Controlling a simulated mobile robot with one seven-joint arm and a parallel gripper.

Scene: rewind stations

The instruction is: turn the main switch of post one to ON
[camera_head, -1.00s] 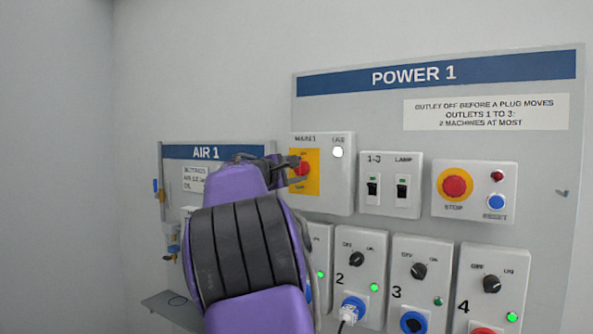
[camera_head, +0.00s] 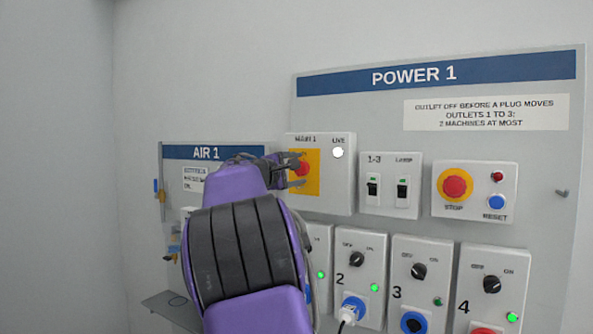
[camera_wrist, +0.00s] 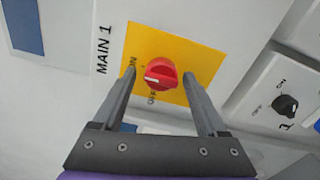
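The main switch is a red knob (camera_wrist: 161,74) on a yellow plate (camera_wrist: 210,64), marked MAIN 1. It also shows in the head view (camera_head: 302,168), partly covered by my gripper. In the wrist view a white mark lies on the knob's lower-left side, between the ON and OFF labels; I cannot tell its exact setting. My gripper (camera_wrist: 159,76) is open, with one finger on each side of the knob and a gap visible on both sides. Whether the fingertips reach its depth is unclear.
The LIVE lamp (camera_head: 338,152) looks white. Right of the main box are a switch box (camera_head: 390,208) and a red STOP button (camera_head: 455,186). Outlet boxes with knobs (camera_head: 357,259) are below. The AIR 1 board (camera_head: 221,153) stands left, partly behind my arm.

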